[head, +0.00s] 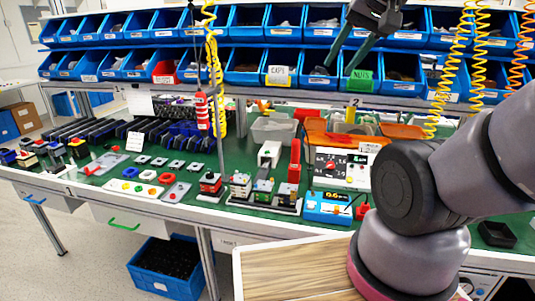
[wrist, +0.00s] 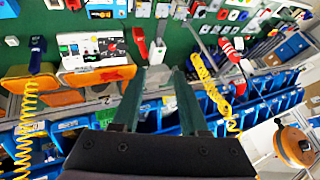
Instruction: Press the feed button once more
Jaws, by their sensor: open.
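No button can be read as the feed button at this size. A white panel (head: 343,168) with a red dial and a small dark display stands on the green bench, right of centre. It also shows upside down in the wrist view (wrist: 92,48). A blue box (head: 327,207) with a lit display stands in front of it. My gripper (head: 338,70) is open and empty, high in front of the blue bins, well above the panel. In the wrist view its two fingers (wrist: 160,70) are apart with nothing between them.
Blue bins (head: 245,60) fill two rows behind the bench. Coiled yellow hoses (head: 212,60) and a hanging red tool (head: 202,110) are left of my gripper. Small switch parts (head: 148,182) lie at front left. My arm covers the bench's right side.

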